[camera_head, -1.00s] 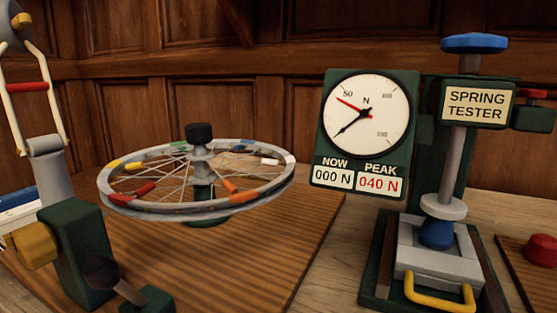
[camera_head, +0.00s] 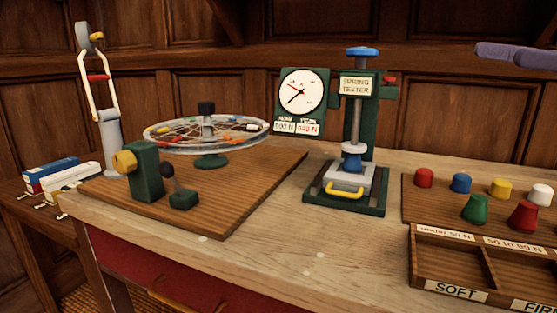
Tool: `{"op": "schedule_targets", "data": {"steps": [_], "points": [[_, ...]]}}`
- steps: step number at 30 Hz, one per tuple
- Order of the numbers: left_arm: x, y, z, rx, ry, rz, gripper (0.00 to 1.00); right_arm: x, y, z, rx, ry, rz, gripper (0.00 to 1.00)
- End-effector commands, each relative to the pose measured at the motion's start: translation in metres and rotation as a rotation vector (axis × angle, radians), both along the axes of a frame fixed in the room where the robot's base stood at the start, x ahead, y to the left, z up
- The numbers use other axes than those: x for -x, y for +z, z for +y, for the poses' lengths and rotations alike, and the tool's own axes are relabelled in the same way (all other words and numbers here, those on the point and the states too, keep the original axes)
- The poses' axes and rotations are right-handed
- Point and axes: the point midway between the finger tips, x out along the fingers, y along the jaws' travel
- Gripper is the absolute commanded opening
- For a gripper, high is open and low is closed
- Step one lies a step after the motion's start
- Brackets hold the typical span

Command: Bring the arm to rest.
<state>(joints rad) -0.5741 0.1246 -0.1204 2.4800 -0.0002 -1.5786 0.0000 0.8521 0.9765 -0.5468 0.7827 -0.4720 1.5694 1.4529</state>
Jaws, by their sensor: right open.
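Part of my right gripper (camera_head: 512,52), smooth and grey-purple, comes in at the upper right edge, high above the workbench (camera_head: 300,240). Most of it is cut off by the frame. No object shows in the visible part, and it touches nothing that I can see. It is open. My left gripper is not in view.
The green spring tester (camera_head: 360,120) stands mid-bench, with a blue piece (camera_head: 351,163) under its plunger. A spoked wheel (camera_head: 165,146) stands left. Several coloured caps (camera_head: 475,208) sit on a board at right, behind a compartment tray (camera_head: 447,240). The front middle bench is clear.

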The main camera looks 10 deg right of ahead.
Motion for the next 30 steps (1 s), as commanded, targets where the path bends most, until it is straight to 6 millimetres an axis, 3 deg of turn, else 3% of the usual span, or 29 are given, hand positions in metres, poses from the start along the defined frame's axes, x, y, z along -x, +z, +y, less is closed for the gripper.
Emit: {"op": "schedule_targets", "data": {"steps": [8,12,17,20,23,26,30], "points": [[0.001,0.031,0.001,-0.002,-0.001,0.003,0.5,-0.049,-0.003,0.056,-0.061,-0.204,-0.103,1.0],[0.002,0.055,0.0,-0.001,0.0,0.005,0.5,-0.071,-0.01,0.088,-0.092,-0.419,-0.115,1.0],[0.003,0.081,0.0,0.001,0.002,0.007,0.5,-0.075,-0.031,0.107,-0.06,-0.713,-0.018,1.0],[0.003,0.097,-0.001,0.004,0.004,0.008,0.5,-0.061,-0.051,0.11,0.008,-0.877,0.107,1.0],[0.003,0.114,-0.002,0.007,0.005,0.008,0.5,-0.031,-0.074,0.109,0.12,-1.01,0.27,1.0],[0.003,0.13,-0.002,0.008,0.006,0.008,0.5,0.013,-0.098,0.108,0.26,-1.091,0.464,1.0],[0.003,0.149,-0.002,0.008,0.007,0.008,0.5,0.088,-0.118,0.109,0.471,-1.108,0.73,1.0]]}}
